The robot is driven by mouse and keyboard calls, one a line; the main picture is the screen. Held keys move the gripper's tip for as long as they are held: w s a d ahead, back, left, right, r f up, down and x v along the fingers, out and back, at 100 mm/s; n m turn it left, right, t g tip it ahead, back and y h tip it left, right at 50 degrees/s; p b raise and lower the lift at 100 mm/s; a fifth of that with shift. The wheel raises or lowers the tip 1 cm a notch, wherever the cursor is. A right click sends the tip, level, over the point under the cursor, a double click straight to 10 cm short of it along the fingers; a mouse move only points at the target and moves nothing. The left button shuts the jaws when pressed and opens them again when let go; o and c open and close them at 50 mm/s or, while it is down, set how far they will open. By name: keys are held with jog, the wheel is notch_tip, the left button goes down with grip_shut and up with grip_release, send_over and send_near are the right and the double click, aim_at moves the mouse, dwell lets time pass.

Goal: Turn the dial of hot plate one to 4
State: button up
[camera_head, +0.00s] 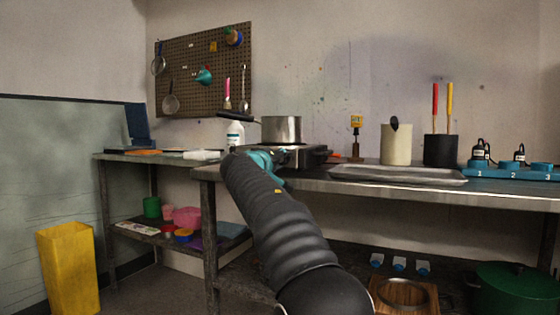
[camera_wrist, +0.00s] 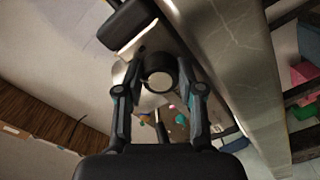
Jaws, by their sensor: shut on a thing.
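The hot plate (camera_head: 298,157) is a low dark and steel unit on the steel bench, with a steel pot (camera_head: 281,130) on top. My arm reaches to its front left, and the arm hides the dial and most of my gripper there. In the wrist view, a round black dial (camera_wrist: 159,78) with a pale face sits between the two fingers of my gripper (camera_wrist: 160,68). The fingers are shut on its sides. The dial's numbers and pointer cannot be read in either view.
The steel bench (camera_head: 500,194) holds a shallow tray (camera_head: 398,174), a cream crock (camera_head: 396,145), a black pot of red and yellow handled tools (camera_head: 440,150) and a blue numbered rack (camera_head: 512,173). A white bottle (camera_head: 235,133) stands behind my arm. A yellow bin (camera_head: 68,268) stands at left.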

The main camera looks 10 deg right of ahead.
jog(key=shift+a+m, duration=0.1)
jog(key=shift+m, duration=0.6)
jog(key=o, duration=1.1)
jog(key=shift+a, duration=0.1)
jog(key=shift+o, duration=0.2)
jog(key=v, duration=1.1)
jog(key=shift+s+a, duration=0.15)
jog(key=shift+s, duration=0.25)
